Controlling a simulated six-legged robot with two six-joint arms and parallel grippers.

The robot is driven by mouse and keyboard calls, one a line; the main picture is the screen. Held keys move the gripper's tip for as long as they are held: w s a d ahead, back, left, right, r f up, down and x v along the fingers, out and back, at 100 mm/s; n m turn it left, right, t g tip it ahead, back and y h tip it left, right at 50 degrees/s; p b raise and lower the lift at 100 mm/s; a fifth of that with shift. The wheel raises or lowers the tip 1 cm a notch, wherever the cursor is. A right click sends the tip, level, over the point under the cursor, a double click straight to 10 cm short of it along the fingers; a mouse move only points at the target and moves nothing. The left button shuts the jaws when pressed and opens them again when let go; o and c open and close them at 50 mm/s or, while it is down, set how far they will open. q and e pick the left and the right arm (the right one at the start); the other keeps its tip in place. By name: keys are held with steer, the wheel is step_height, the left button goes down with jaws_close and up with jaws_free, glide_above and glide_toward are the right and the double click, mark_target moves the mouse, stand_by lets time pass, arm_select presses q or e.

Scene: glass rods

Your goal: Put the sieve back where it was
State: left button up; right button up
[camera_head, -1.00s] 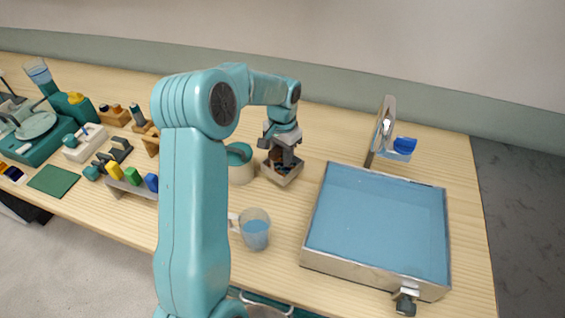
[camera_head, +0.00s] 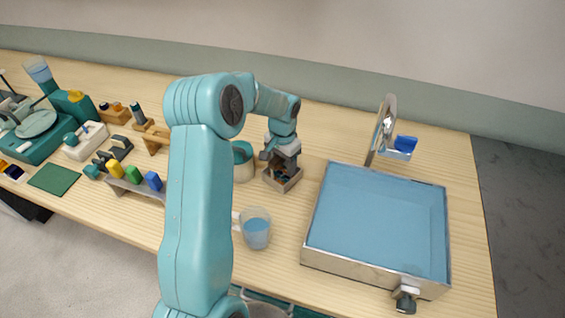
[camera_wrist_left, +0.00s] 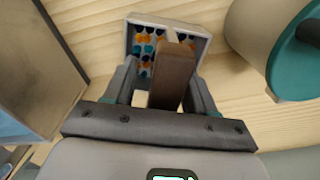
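My left gripper (camera_head: 282,157) points down over a small light-coloured box (camera_head: 283,183). In the left wrist view the box (camera_wrist_left: 203,38) holds orange, blue and dark bead-like dots. A brown block-like handle (camera_wrist_left: 174,75) with pale parts beside it lies between my left fingers (camera_wrist_left: 162,92). A gap shows between the handle and the left finger, and the handle is close to the right one. The fingers look apart. I cannot tell for sure which thing is the sieve; the handle may be part of it. My right gripper is not in view.
A teal-topped jar (camera_head: 243,163) stands just left of the box. A mug (camera_head: 256,228) with blue liquid is in front. A large shallow blue tray (camera_head: 425,290) is on the right, with an upright metal plate (camera_head: 382,128) behind it. Small racks crowd the left.

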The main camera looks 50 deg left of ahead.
arm_select(q)
steer(key=shift+r, duration=0.1)
steer(key=shift+s+a+r, duration=0.1)
steer(key=shift+r, duration=0.2)
step_height(320, 180, up, 12)
steer(key=shift+f+b, duration=0.15)
steer(key=shift+b, duration=0.15)
